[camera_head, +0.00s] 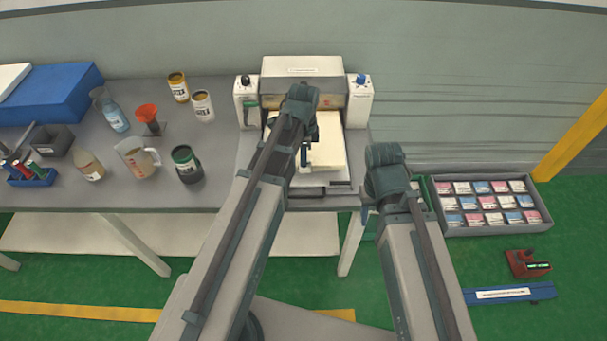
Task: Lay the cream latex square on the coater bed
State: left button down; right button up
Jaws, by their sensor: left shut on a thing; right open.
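The cream latex square (328,148) is over the bed area of the white coater (302,68), in front of its housing. My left gripper (306,158) is shut on the square near its left part. My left forearm and wrist hide some of the square and of the bed. The grey front edge of the coater bed (338,188) shows below the square. I cannot tell whether the square touches the bed. My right gripper (366,212) is open, to the right of the coater and low by the table's right end, mostly hidden by its own wrist.
A blue box (50,95) is at the far left. A grey crate of small packs (490,231) stands on the right, near a red device (527,264).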

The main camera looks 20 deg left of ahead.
pick_arm(q)
notch_tip(320, 180, down, 4)
jog(key=b, duration=0.4)
jog(key=shift+f, duration=0.1)
jog(key=shift+f, duration=0.25)
jog(key=c, duration=1)
grip_release()
jog(key=shift+r, duration=0.15)
jog(key=shift+r, duration=0.15)
